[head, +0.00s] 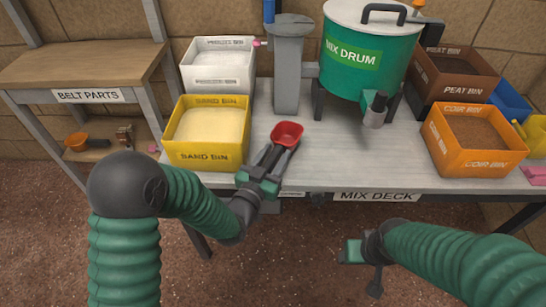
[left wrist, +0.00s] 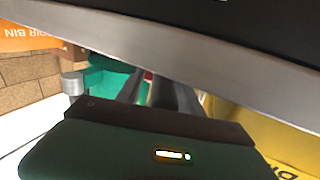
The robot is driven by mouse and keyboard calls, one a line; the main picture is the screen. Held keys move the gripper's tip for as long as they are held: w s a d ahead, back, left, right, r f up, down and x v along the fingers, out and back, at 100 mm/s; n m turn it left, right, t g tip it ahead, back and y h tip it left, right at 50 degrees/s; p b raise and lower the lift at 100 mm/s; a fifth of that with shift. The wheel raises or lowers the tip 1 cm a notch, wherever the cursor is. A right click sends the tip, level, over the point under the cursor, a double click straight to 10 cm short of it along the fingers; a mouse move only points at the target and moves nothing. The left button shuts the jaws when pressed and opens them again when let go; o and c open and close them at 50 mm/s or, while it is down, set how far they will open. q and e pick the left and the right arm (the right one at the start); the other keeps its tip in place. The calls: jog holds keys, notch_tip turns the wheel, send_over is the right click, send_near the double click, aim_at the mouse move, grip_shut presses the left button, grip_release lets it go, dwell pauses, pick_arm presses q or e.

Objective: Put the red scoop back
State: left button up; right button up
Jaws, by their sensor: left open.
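The red scoop (head: 287,133) lies on the mix deck, to the right of the yellow sand bin and in front of the grey column. Its bowl is visible; its handle is hidden or hard to separate from my dark fingers. My left gripper (head: 273,157) is open, with its fingers reaching up to the near side of the bowl. Whether they touch it I cannot tell. In the left wrist view a sliver of red (left wrist: 148,75) shows beyond the fingers. My right gripper (head: 362,252) hangs in front of the deck, away from the scoop; its jaws are unclear.
The sand bin (head: 208,157) stands close left of my left gripper. The green mix drum (head: 365,62) and the orange coir bin (head: 436,147) stand to the right. A wooden belt-parts shelf (head: 80,65) is at left. The deck's front middle (head: 365,165) is clear.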

pick_arm(q)
jog(key=p+v, duration=0.8)
jog(key=v, duration=0.4)
jog(key=shift+a, duration=0.15)
